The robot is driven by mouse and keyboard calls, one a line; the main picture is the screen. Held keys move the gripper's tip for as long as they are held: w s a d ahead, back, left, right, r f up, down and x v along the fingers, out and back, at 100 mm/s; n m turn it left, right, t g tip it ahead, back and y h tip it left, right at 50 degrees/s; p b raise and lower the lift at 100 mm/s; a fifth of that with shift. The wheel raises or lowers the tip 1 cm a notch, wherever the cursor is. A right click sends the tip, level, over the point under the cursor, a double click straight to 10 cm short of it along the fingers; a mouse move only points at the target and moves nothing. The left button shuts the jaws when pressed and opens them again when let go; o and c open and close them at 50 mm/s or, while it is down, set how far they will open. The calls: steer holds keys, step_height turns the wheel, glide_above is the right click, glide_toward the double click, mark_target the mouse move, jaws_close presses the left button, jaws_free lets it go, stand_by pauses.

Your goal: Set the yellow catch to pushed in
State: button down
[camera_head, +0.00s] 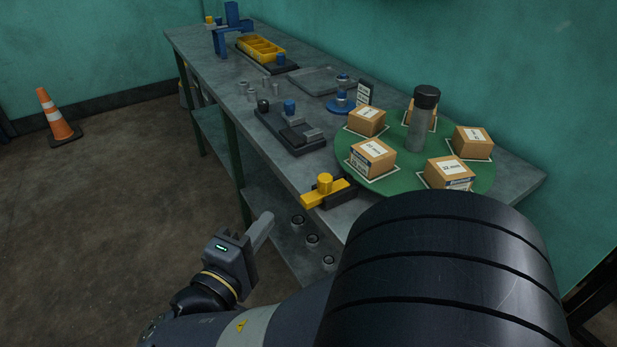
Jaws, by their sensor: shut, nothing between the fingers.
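The yellow catch (322,194) is a flat yellow bar with a round knob on top. It sits in a dark block (342,198) at the front edge of the workbench, beside the green round turntable. Its near end sticks out past the bench edge. My gripper (263,228) is shut and empty, in front of the bench, below and to the left of the catch in the picture. A gap shows between the fingertips and the catch. My arm's dark link covers the near right part of the bench.
The green turntable (398,171) carries several small boxes around a dark-capped post (422,115). A dark fixture plate (290,130) lies farther along the bench. Several round parts stand on the lower shelf (262,200). The floor left of the bench is clear up to an orange cone (58,120).

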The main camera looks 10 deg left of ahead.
mark_target(306, 202)
steer(key=shift+w+d+p, duration=0.1)
steer(key=shift+w+d, duration=0.95)
steer(key=shift+w, duration=0.45)
steer(key=shift+w+d+p, duration=0.1)
steer(key=shift+w+d, duration=0.9)
steer(key=shift+w, duration=0.5)
steer(key=shift+w+d+p, duration=0.1)
steer(key=shift+w+d, duration=0.95)
steer(key=shift+w, duration=0.45)
